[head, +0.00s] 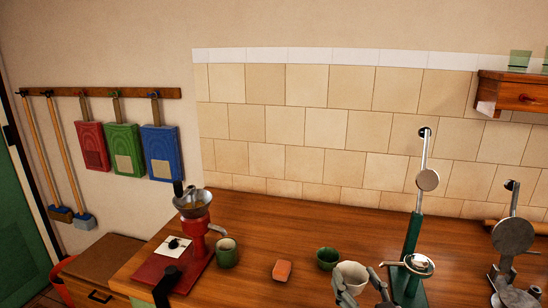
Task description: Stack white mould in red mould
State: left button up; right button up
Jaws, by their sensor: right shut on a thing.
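A white round cup-like mould (352,273) is at the bottom of the head view, right of centre. My right gripper (362,284) is shut on it, with a grey finger on each side. The lower part of the white mould is hidden by the fingers and the frame edge. I see no clear red mould. A small orange-red block (282,270) lies on the counter to the left, apart from the gripper, and I cannot tell whether it is a mould. My left gripper is not in view.
A small green cup (328,259) stands close behind the white mould. A green lever stand (412,245) rises just right of it. A green mug (226,253) and a red grinder (194,230) stand left. The counter (290,225) is clear towards the tiles.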

aim_at(355, 293)
jog(key=s+d+f+m+h, duration=0.1)
jog(key=s+f, duration=0.2)
jog(key=s, duration=0.5)
jog(key=s+f+m+h, duration=0.15)
jog(key=s+f, duration=0.25)
jog(key=s, duration=0.4)
jog(key=shift+n+y, duration=0.95)
jog(key=w+r, duration=0.1)
jog(key=w, duration=0.3)
jog(key=w+r, duration=0.2)
jog(key=w, duration=0.2)
jog(key=w+r, duration=0.1)
jog(key=w, duration=0.3)
jog(key=shift+a+r, duration=0.2)
jog(key=shift+a, duration=0.15)
jog(key=shift+n+y, duration=0.7)
jog(key=shift+y, duration=0.2)
jog(key=w+r, duration=0.5)
jog(key=w, duration=0.1)
jog(key=w+r, duration=0.2)
jog(key=r, duration=0.1)
jog(key=shift+w+a+r, duration=0.35)
jog(key=shift+w, duration=0.05)
notch_tip(355, 293, down, 16)
jog(key=shift+b, duration=0.85)
jog(key=shift+f, duration=1.85)
